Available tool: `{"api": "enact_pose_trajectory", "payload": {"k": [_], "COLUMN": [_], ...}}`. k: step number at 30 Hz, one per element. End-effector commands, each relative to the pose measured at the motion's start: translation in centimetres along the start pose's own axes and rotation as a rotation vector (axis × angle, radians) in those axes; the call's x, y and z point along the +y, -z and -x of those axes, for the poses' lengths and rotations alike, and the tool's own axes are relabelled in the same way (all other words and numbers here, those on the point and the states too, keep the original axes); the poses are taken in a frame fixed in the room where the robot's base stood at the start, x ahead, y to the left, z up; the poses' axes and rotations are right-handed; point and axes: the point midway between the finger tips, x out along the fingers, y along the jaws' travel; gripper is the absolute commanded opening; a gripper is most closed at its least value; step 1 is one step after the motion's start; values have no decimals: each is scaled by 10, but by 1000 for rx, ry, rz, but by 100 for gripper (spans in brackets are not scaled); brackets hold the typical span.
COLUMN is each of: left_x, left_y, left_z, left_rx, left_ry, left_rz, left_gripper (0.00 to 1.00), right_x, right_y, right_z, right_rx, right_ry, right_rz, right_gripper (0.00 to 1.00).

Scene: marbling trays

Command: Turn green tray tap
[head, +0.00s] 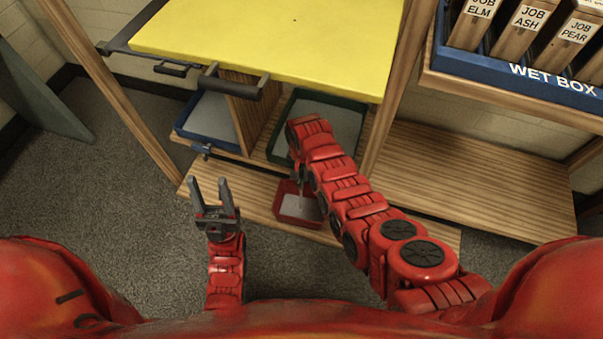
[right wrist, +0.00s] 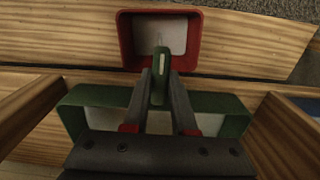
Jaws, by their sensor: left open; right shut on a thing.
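The green tray (head: 347,101) holds pale grey liquid on the shelf under the yellow board; it also shows in the right wrist view (right wrist: 72,112). Its green tap (right wrist: 159,78) sticks out over a red tray in the right wrist view. My right gripper (right wrist: 160,84) is shut on the tap, one finger on each side. In the head view my right arm hides this gripper and the tap. My left gripper (head: 209,184) is open and empty, low at the left, apart from the trays.
The red tray (head: 281,196) stands below on the lower board, with pale content. A blue tray (head: 184,128) with its own tap (head: 203,150) is left of a wooden divider (head: 246,122). The yellow board (head: 270,35) overhangs both. A wet box (head: 500,75) stands at upper right.

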Motion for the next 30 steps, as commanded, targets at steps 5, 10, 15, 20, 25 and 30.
{"api": "enact_pose_trajectory", "payload": {"k": [5,10,15,20,25,30], "left_x": [0,0,0,0,0,-1], "left_y": [0,0,0,0,1,2], "left_z": [0,0,0,0,-4,-12], "left_rx": [0,0,0,0,0,0], "left_ry": [0,0,0,0,0,0], "left_rz": [0,0,0,0,0,0], "left_gripper": [50,50,50,50,50,50], "right_x": [0,0,0,0,0,0], "right_y": [0,0,0,0,0,1], "right_z": [0,0,0,0,9,36], "right_rx": [-1,-1,-1,0,0,3], "right_ry": [-1,0,0,0,0,2], "right_rz": [-1,-1,0,0,1,0], "right_gripper": [0,45,55,55,55,55]}}
